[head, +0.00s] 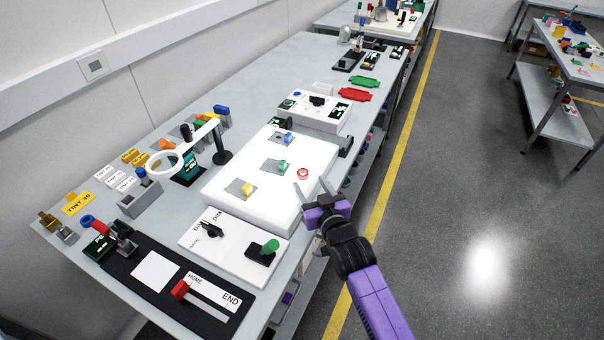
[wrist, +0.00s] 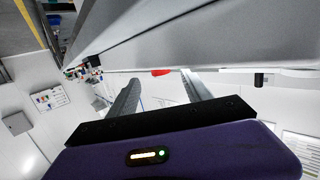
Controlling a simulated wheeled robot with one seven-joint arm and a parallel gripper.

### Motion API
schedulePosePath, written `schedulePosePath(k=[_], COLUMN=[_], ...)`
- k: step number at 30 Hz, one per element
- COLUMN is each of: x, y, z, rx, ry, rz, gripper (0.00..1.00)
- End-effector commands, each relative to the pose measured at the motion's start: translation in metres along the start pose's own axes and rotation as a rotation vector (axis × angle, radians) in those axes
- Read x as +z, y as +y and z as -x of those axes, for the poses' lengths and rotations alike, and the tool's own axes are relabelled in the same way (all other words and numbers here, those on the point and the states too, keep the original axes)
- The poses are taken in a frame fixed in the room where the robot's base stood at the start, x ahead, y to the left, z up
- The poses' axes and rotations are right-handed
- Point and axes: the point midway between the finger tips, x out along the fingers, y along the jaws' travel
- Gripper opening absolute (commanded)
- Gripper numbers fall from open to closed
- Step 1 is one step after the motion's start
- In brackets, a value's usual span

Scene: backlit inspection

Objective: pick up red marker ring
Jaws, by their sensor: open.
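The red marker ring (head: 303,174) lies flat on the white light panel (head: 237,217), close to its right edge. It is small, with a pale centre. My gripper (head: 313,191) is purple and black, and its jaws are open and empty. In the head view it appears just to the right of and below the ring, near the panel's right edge. In the wrist view my two grey fingers (wrist: 160,92) are spread apart with nothing between them. A small red patch shows beyond them there; I cannot tell whether it is the ring.
Blue (head: 289,138), green (head: 282,167) and yellow (head: 248,190) pieces sit on grey squares on the panel. A magnifier (head: 163,164) on a stand is to the left. A control box with a green knob (head: 270,247) is in front.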

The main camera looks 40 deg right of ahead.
Motion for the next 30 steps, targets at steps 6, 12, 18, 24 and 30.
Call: schedulePosePath(k=[6,12,18,24,30], x=[-0.005,-0.004,-0.004,-0.004,-0.005], y=[-0.001,-0.002,-0.002,-0.002,-0.002], z=[-0.031,-0.041,-0.04,-0.04,-0.04], rx=[0.001,0.0,0.0,0.0,0.0], ry=[0.001,0.002,0.002,0.002,0.002], rz=[0.001,-0.001,-0.001,-0.001,-0.001], gripper=[0.58,0.58,0.54,0.15,0.0])
